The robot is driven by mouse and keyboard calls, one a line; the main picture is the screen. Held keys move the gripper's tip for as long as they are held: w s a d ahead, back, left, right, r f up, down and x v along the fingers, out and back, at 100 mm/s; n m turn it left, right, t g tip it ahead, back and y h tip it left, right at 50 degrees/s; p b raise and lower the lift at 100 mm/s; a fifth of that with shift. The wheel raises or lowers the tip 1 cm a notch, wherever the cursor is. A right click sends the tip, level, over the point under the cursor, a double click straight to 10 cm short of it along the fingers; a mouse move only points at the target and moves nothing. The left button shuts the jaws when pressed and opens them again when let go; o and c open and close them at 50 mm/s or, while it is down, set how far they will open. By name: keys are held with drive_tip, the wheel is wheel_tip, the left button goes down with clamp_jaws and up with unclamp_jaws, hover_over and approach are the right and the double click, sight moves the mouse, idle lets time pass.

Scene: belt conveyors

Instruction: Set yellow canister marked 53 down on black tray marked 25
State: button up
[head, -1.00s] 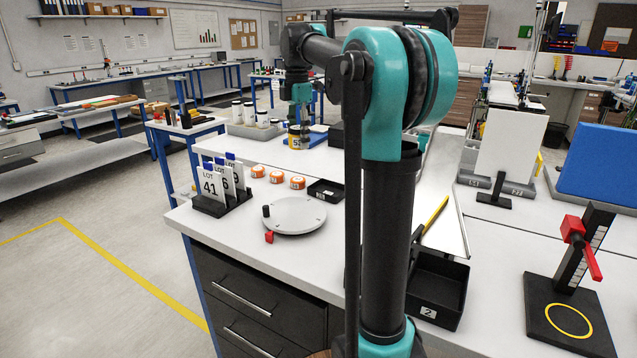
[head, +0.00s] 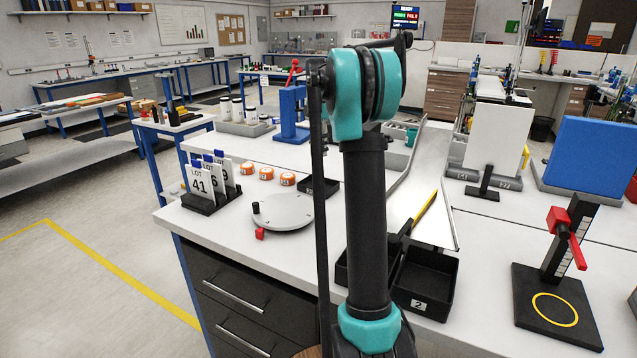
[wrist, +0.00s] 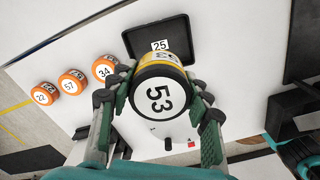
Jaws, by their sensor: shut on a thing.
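In the wrist view my gripper (wrist: 158,84) is shut on the yellow canister marked 53 (wrist: 158,97), whose white-labelled end faces the camera. The black tray marked 25 (wrist: 140,32) shows just beyond the canister, its label partly above the canister's yellow side. The canister overlaps the tray's near part in this view; I cannot tell whether they touch. In the head view the tray (head: 320,188) is partly hidden by my arm, and the gripper and canister are hidden behind it.
Several orange discs, including one marked 34 (wrist: 105,68), stand left of the tray. A round grey plate (head: 284,212) and a LOT card rack (head: 205,200) are on the near bench. An open black bin marked 2 (head: 425,280) sits at the front.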

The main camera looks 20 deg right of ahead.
wheel_tip(320, 180, down, 13)
drive_tip(key=shift+f, duration=0.1)
idle(0.4)
drive_tip(key=o, duration=1.3)
drive_tip(key=shift+f, duration=0.1)
drive_tip(key=shift+o, duration=0.2)
wheel_tip(320, 180, up, 12)
drive_tip(key=shift+r, duration=0.15)
